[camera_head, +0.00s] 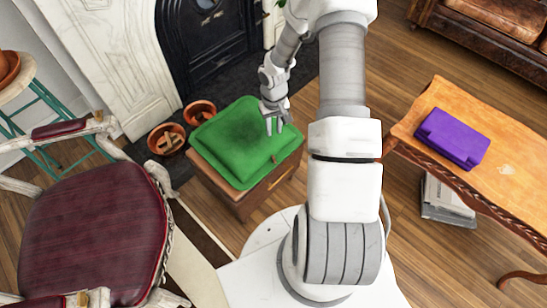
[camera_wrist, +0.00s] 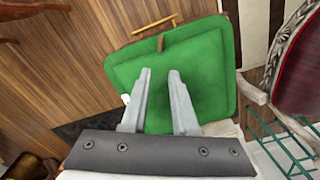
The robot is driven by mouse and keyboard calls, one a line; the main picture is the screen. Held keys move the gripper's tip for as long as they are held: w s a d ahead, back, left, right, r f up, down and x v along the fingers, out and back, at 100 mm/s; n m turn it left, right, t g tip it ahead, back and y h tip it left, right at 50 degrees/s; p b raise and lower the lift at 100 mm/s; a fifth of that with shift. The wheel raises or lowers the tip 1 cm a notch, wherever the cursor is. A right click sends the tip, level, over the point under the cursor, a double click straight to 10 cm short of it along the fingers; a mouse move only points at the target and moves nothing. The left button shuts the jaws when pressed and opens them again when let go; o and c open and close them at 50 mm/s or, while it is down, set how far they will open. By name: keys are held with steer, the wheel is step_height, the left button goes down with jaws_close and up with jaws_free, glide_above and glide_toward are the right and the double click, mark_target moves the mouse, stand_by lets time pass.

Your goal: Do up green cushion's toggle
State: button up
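The green cushion (camera_head: 240,135) lies flat on a small wooden cabinet (camera_head: 232,199) in the head view. It also fills the middle of the wrist view (camera_wrist: 205,85). A small brown piece (camera_wrist: 160,43), which looks like the toggle, sits at the cushion's edge in the wrist view. I cannot tell whether it is fastened. A small white spot (camera_wrist: 126,99) shows at another cushion edge. My gripper (camera_head: 274,132) is over the cushion's right part; its two fingers (camera_wrist: 159,72) are apart with nothing between them, pointing towards the brown piece. I cannot tell whether they touch the cushion.
The cabinet has a handle (camera_wrist: 155,25) just beyond the brown piece. Terracotta pots (camera_head: 167,139) stand left of the cabinet. A red chair (camera_head: 97,232) is at the left, and a wooden table (camera_head: 510,153) with a purple case (camera_head: 453,138) at the right.

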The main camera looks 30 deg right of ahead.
mark_target(274, 158)
step_height(274, 158, down, 17)
steer(key=b, duration=1.3)
steer(key=shift+f, duration=0.2)
jaws_close()
